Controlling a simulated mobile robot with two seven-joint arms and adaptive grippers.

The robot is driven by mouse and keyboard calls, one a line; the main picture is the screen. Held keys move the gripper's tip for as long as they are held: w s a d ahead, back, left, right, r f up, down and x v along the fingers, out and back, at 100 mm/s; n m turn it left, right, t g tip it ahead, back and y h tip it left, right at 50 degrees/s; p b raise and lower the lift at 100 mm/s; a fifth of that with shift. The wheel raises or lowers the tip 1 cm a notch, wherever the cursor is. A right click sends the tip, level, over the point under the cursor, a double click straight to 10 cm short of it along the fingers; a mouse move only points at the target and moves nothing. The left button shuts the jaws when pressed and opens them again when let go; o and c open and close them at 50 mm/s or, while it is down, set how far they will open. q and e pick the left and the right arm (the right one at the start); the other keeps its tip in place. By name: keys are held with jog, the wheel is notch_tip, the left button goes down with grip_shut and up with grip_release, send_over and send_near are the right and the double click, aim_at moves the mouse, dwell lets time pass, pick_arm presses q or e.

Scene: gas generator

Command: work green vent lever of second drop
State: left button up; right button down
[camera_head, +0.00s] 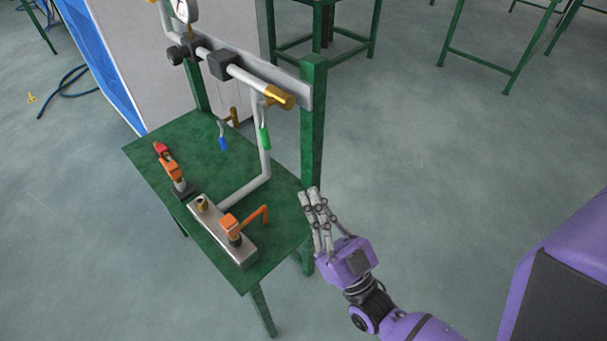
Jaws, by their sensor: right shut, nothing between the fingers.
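The green vent lever (264,137) hangs down from the brass fitting at the right end of the upper pipe. A second lever, blue (222,141), hangs to its left below a smaller brass fitting. My right gripper (309,191) is shut and empty, beside the right edge of the green table, below and to the right of the green lever and apart from it. My left gripper is not in view.
The green table (150,150) carries a metal block (240,252) with an orange handle (254,218), and a red-orange valve (168,160). A green post (312,120) stands just right of the green lever.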

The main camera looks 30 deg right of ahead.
aim_at(264, 130)
jog(key=w+f+p+x, duration=0.1)
jog(key=f+x, duration=0.1)
jog(key=x, duration=0.9)
jog(key=shift+w+p, duration=0.3)
jog(key=shift+w, duration=0.15)
jog(key=shift+a, duration=0.15)
jog(key=w+t+b, duration=0.1)
jog(key=b, duration=0.1)
jog(key=t+b, duration=0.1)
jog(key=b, duration=0.2)
jog(key=shift+w+a+f+m+h, duration=0.2)
jog(key=shift+w+f+m+h, duration=0.1)
jog(key=shift+w+f+m, duration=0.1)
jog(key=shift+s, duration=0.1)
